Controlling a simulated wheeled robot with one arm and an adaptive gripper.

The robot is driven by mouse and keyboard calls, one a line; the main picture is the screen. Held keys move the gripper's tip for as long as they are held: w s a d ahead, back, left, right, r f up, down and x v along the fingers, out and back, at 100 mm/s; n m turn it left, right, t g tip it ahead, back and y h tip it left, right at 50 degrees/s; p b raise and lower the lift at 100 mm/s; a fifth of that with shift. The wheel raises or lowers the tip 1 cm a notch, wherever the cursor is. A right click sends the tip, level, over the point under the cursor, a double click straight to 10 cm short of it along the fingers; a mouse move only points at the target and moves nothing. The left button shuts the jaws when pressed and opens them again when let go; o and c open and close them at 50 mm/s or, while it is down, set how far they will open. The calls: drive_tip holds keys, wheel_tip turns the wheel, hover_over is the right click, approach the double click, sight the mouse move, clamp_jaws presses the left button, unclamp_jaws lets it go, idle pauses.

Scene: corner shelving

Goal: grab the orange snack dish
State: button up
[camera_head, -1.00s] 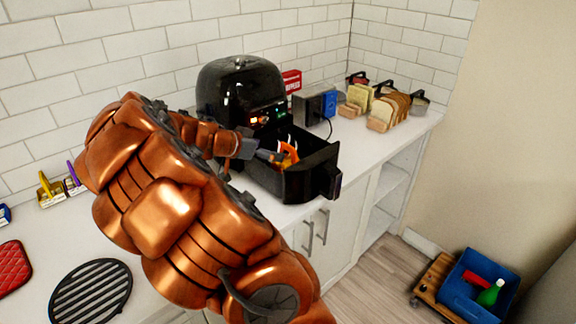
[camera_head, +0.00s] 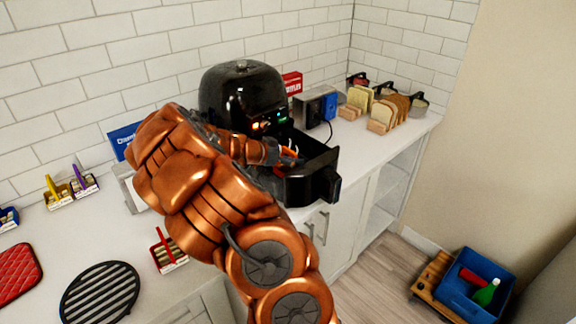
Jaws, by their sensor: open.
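The orange dish (camera_head: 289,150) shows as a small patch of orange in the open drawer of the black air fryer. My gripper (camera_head: 287,158) is at the drawer, its fingers right by the orange patch. The jaws are open. My copper-coloured arm comes from the lower middle and hides part of the drawer and the fryer front. Whether the fingers touch the dish cannot be told at this size.
The black air fryer (camera_head: 240,90) stands against the tiled wall, its drawer (camera_head: 321,176) pulled out over the counter edge. Bread racks (camera_head: 384,115) stand to the right. A round black grate (camera_head: 100,291) and a red mat (camera_head: 16,273) lie at left. A blue crate (camera_head: 466,300) is on the floor.

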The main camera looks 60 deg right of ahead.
drive_tip(key=shift+d+f, duration=0.1)
drive_tip(key=shift+d, duration=0.05)
drive_tip(key=c, duration=1.6)
